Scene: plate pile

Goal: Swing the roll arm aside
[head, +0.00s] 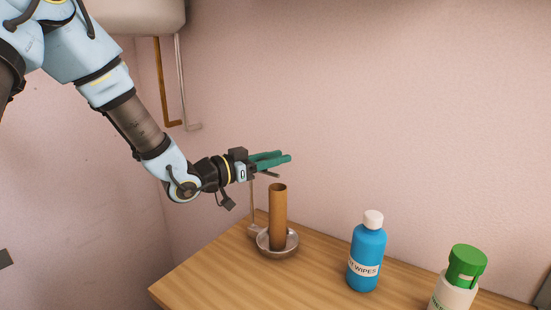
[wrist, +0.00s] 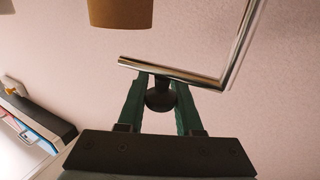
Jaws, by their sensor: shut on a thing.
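The roll holder has a round metal dish base (head: 278,250) on the wooden counter, with a brown cardboard tube (head: 278,215) upright in it. The tube's end also shows at the top of the wrist view (wrist: 120,12). The thin metal roll arm (head: 252,208) rises at the left of the tube and bends at the top. In the wrist view the bent chrome arm (wrist: 175,72) crosses just beyond my fingers. My gripper (head: 288,157), with green fingers, is above and beside the tube. It is shut on the dark knob (wrist: 160,96) of the roll arm.
A blue wipes bottle (head: 367,255) with a white cap and a green-topped white container (head: 458,285) stand right of the holder. The pink wall is close behind. A white wall unit (head: 135,15) with a copper pipe (head: 161,80) is at upper left. The counter's left front is clear.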

